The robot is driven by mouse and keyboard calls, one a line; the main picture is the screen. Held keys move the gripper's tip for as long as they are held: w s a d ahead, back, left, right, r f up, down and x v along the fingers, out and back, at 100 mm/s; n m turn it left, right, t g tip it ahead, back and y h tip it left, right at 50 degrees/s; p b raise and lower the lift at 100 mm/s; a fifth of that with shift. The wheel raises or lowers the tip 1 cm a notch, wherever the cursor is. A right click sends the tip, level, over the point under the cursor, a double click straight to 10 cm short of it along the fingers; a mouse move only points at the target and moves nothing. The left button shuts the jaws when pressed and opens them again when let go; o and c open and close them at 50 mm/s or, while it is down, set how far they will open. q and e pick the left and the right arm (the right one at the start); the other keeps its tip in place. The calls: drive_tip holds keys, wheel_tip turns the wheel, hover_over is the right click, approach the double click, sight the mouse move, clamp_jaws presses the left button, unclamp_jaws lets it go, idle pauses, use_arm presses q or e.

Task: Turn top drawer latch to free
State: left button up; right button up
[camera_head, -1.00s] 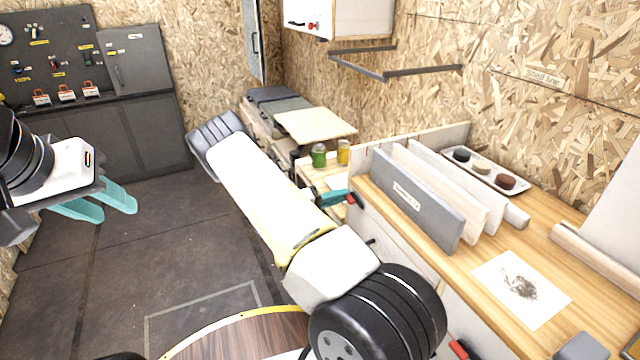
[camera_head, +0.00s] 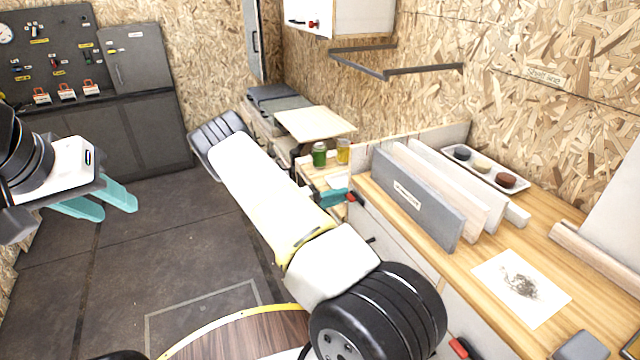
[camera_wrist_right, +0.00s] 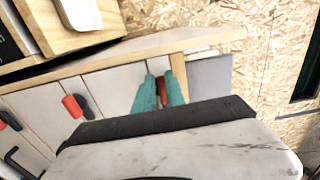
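A latch with a red handle (camera_wrist_right: 162,91) sits on the pale drawer front at the far end of the workbench. In the right wrist view it is between the two teal fingers of my right gripper (camera_wrist_right: 161,88), which lie close along both sides of it. The head view shows the right gripper (camera_head: 335,197) beside the red handle (camera_head: 353,197), partly hidden by my forearm. A second red latch (camera_wrist_right: 75,106) with a dark base is on the panel to the left. My left gripper (camera_head: 100,205) is open and empty above the floor.
The wooden workbench (camera_head: 487,258) carries upright boards (camera_head: 415,200), a tray (camera_head: 490,170) and a paper drawing (camera_head: 520,288). Green (camera_head: 319,154) and yellow (camera_head: 343,151) jars stand near my right gripper. A round wooden table (camera_head: 240,338) is at the front; the left floor is clear.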

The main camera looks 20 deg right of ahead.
drive_tip(key=o, duration=0.3)
drive_tip(key=shift+a, duration=0.1)
drive_tip(key=a, duration=0.7)
drive_tip(key=shift+s+a, duration=0.3)
